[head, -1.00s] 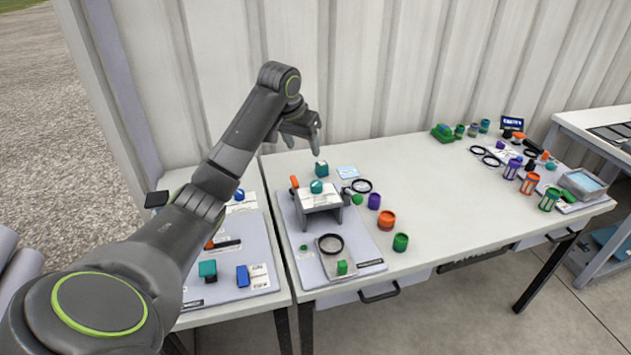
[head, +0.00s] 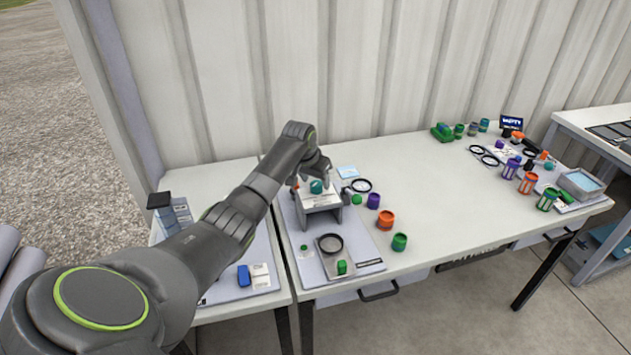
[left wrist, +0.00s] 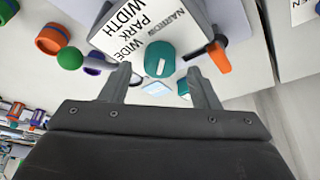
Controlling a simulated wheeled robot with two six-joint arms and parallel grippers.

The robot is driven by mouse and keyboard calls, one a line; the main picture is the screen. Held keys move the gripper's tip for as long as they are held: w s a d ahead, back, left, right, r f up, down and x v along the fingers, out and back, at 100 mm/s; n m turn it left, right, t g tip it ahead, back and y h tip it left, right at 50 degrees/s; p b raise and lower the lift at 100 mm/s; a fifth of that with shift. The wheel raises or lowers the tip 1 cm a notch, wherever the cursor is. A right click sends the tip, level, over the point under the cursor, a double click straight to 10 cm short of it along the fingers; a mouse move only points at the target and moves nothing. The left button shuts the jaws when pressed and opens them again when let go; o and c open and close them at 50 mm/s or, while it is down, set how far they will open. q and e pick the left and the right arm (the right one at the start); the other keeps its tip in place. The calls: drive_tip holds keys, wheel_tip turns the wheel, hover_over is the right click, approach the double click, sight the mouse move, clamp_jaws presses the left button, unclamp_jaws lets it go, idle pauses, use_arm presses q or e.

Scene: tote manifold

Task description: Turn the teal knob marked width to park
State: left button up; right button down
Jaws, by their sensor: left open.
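The teal knob (head: 317,187) stands on a small white-topped stand (head: 318,203) on the left part of the table. In the left wrist view the teal knob (left wrist: 160,56) shows a white pointer line, beside a label (left wrist: 124,26) reading WIDTH, NARROW, PARK and WIDE. I cannot tell for sure which word the pointer faces. My left gripper (head: 312,178) is just above the knob. In the left wrist view its open fingers (left wrist: 158,70) lie either side of the knob, apart from it. My right gripper is not in view.
An orange-tipped lever (left wrist: 218,56) stands close to the knob on one side, and a green ball (left wrist: 70,58) on the other. Purple (head: 373,201), orange (head: 386,220) and green (head: 399,242) cylinders stand to the right. The middle of the table is clear.

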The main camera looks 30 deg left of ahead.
use_arm(q)
drive_tip(key=shift+w+f, duration=0.25)
drive_tip(key=shift+f, duration=0.45)
drive_tip(key=c, duration=1)
drive_tip(key=shift+o, duration=0.2)
drive_tip(key=shift+d+r+n+y+p, duration=0.15)
drive_tip(key=shift+r+n+y+p, duration=0.15)
drive_tip(key=shift+n+p, duration=0.85)
drive_tip(key=shift+f+n+g+y+p, duration=0.1)
drive_tip(key=shift+n+g+y+p, duration=0.3)
drive_tip(key=shift+n+p, duration=0.75)
drive_tip(key=shift+w+f+n+y+p, duration=0.1)
drive_tip(key=shift+n+y+p, duration=0.35)
drive_tip(key=shift+n, duration=0.65)
drive_tip(key=shift+d+n+g+y+b, duration=0.1)
drive_tip(key=shift+n+g+y+b, duration=0.3)
drive_tip(key=shift+n, duration=1)
